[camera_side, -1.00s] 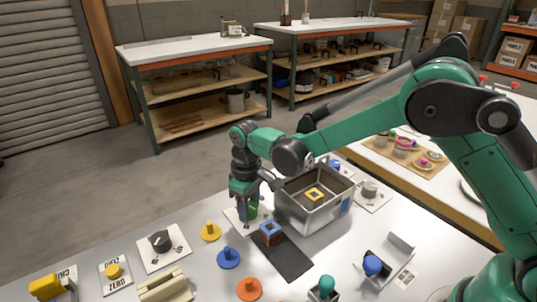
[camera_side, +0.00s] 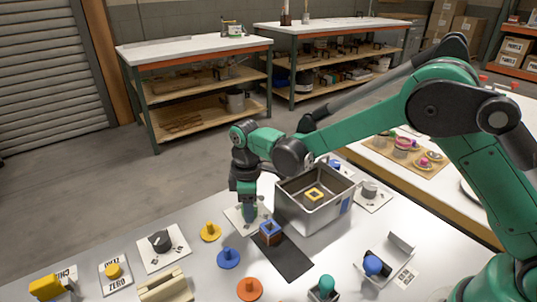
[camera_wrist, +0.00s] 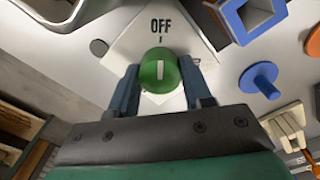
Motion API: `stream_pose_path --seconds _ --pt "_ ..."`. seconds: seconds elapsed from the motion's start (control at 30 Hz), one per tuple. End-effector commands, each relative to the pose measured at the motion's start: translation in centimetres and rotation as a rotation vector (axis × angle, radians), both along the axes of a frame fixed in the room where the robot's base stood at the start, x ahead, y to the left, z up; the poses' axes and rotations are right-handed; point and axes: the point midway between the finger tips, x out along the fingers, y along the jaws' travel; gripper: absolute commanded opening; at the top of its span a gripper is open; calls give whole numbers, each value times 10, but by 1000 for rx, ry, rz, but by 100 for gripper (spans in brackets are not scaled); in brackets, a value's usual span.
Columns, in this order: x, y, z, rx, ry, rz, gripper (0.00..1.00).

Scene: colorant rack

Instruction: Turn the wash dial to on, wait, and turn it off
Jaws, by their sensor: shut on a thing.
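The wash dial (camera_wrist: 160,71) is a round green knob with a white line, on a white plate (camera_wrist: 205,62) marked OFF. In the wrist view its white line runs up and down, in line with the tick under OFF. My gripper (camera_wrist: 160,75) is shut on the knob, one finger on each side. In the side view my gripper (camera_side: 249,216) points down over the plate (camera_side: 233,217), left of the metal bin, and mostly hides the knob.
The metal bin (camera_side: 318,215) stands close on the right. A blue-topped square block (camera_side: 271,230) sits on a dark mat (camera_side: 287,260) just in front. Yellow (camera_side: 210,233), blue (camera_side: 228,258) and orange (camera_side: 250,289) pegged discs lie nearby.

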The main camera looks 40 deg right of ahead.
Motion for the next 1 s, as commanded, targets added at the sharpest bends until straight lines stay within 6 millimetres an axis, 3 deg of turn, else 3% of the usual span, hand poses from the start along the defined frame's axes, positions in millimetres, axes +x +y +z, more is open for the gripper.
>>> stream_pose_path --seconds 0.33,0.37,0.47,0.77,1.0 --pt "1 1 0 2 -5 3 0" --pt "1 1 0 2 -5 3 50" --pt "1 0 0 1 -4 3 76" --pt "0 0 1 0 -1 2 76" --pt "0 0 32 0 -1 2 76"
